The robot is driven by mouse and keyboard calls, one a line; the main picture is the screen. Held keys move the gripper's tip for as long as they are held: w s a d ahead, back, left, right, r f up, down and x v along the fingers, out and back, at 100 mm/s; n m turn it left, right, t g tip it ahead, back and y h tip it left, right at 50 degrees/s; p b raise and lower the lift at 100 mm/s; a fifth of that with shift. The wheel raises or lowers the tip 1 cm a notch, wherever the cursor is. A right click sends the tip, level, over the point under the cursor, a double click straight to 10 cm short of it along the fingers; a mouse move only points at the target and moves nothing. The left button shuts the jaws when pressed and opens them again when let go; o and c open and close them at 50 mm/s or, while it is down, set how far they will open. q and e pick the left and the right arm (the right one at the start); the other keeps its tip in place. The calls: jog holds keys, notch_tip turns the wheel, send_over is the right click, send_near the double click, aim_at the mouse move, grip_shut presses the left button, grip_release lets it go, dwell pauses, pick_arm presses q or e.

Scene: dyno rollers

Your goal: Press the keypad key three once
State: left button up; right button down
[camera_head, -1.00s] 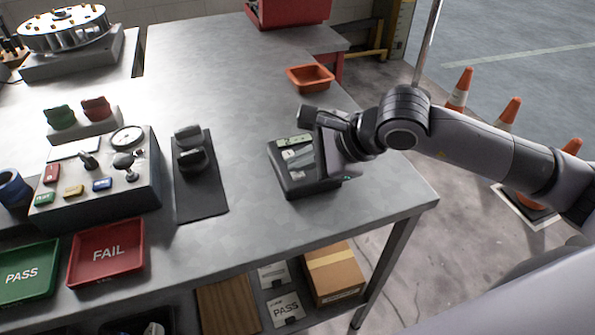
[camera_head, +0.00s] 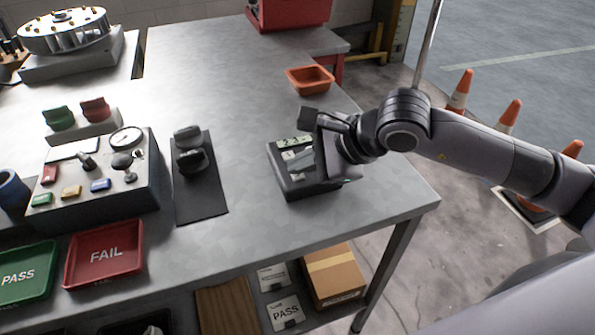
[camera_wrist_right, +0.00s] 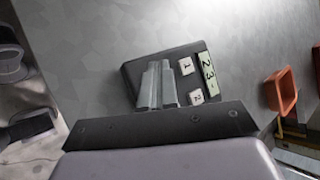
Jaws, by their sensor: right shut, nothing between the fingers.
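The keypad (camera_head: 283,182) is a dark box on the metal table near its right corner. It has a pale display strip (camera_head: 291,141) on top and white keys below it. In the right wrist view the display (camera_wrist_right: 208,73) reads "23-". The keys marked 1 (camera_wrist_right: 186,66) and 2 (camera_wrist_right: 196,96) are uncovered there. My right gripper (camera_wrist_right: 158,66) is shut and empty, with its fingers over the keypad. They hide the other keys, including any key three. I cannot tell whether the fingertips touch a key. My left gripper is not in view.
An orange bin (camera_head: 310,79) stands behind the keypad. A dark mat (camera_head: 203,198) with a black device lies to its left, beside a control box (camera_head: 105,205). Red FAIL (camera_head: 105,281) and green PASS trays are at front left. Bare tabletop surrounds the keypad.

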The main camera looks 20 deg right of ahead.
aim_at(302, 177)
jog(key=shift+r, duration=0.7)
jog(key=shift+r, duration=0.1)
jog(key=shift+r+p, duration=1.4)
jog(key=shift+r, duration=1.05)
